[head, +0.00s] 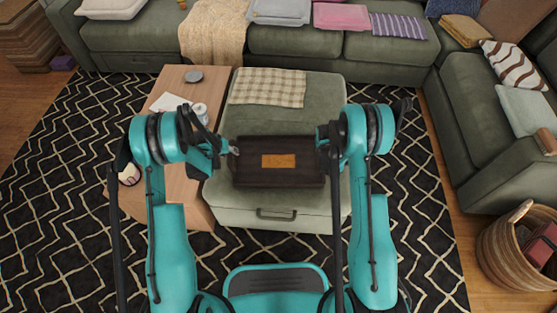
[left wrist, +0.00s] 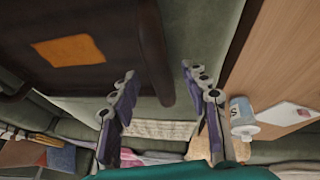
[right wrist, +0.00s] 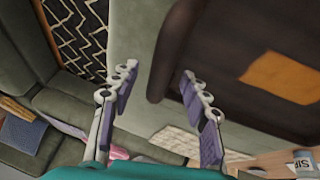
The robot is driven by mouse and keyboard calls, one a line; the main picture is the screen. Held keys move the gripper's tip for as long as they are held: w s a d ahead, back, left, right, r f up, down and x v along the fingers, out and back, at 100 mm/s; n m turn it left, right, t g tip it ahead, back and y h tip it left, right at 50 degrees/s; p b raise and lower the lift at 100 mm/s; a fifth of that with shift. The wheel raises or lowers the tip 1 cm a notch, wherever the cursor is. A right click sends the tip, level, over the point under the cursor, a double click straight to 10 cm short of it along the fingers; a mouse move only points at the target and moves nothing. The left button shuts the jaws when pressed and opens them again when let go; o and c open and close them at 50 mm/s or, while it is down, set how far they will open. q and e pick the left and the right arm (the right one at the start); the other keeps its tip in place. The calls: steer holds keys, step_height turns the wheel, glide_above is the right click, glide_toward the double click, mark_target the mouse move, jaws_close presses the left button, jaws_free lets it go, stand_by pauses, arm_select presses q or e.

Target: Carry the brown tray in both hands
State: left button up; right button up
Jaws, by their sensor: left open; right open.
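The brown tray (head: 255,179) is dark and rectangular, with an orange rectangle (head: 279,161) in its middle. It lies level on the green ottoman (head: 240,212), towards the near side. My left gripper (head: 233,150) is at the tray's left end. In the left wrist view its fingers (left wrist: 158,70) are apart, with the tray's rounded rim (left wrist: 154,50) showing between them. My right gripper is at the tray's right end, largely hidden by its arm in the head view. Contact cannot be told.
A wooden table (head: 178,185) stands against the ottoman's left side, bearing a white can (head: 200,112), a paper (head: 170,103) and a grey dish (head: 194,76). A checked cloth (head: 268,87) lies behind the tray. Green sofas stand behind and right; a basket (head: 515,250) is at right.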

arm_select(q)
steer(key=shift+x, duration=1.15)
arm_select(e)
steer(key=shift+x, duration=1.15)
arm_select(q)
jaws_close()
arm_select(e)
jaws_close()
